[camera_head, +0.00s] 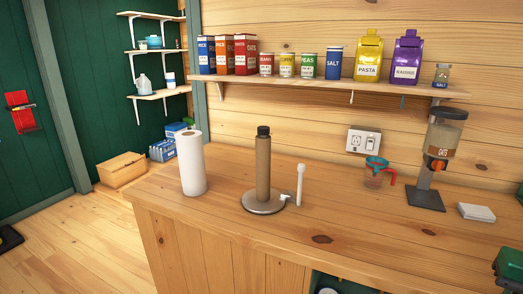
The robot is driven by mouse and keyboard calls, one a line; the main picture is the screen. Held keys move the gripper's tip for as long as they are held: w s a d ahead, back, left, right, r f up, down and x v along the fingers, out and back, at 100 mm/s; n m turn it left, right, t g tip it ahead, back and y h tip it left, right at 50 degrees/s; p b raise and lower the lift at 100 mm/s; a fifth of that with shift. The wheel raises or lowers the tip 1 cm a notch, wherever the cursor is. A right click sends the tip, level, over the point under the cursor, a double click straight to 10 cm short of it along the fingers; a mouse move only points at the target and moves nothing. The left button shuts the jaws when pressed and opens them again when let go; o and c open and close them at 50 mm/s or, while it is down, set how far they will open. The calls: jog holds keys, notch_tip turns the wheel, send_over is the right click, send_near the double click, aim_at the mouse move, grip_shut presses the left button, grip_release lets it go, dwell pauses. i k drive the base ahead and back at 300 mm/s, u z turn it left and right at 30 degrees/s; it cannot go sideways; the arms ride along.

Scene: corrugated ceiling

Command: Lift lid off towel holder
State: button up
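The towel holder (263,205) stands upright on the wooden counter. It has a round grey base, a brown upright tube and a thin white side rod standing on the base's right. A dark lid (263,131) sits on top of the tube. A white paper towel roll (191,164) stands upright on the counter to the left, apart from the holder. My gripper is not in view.
The counter (330,225) is clear around the holder. To the right stand a measuring cup (376,174), a dispenser (438,150) and a white block (476,212). A wall shelf (330,86) with several canisters hangs behind. Free floor (70,245) lies left.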

aim_at(262, 130)
jog(key=k, duration=1)
jog(key=u, duration=1)
jog(key=i, duration=2.1)
jog(key=z, duration=0.05)
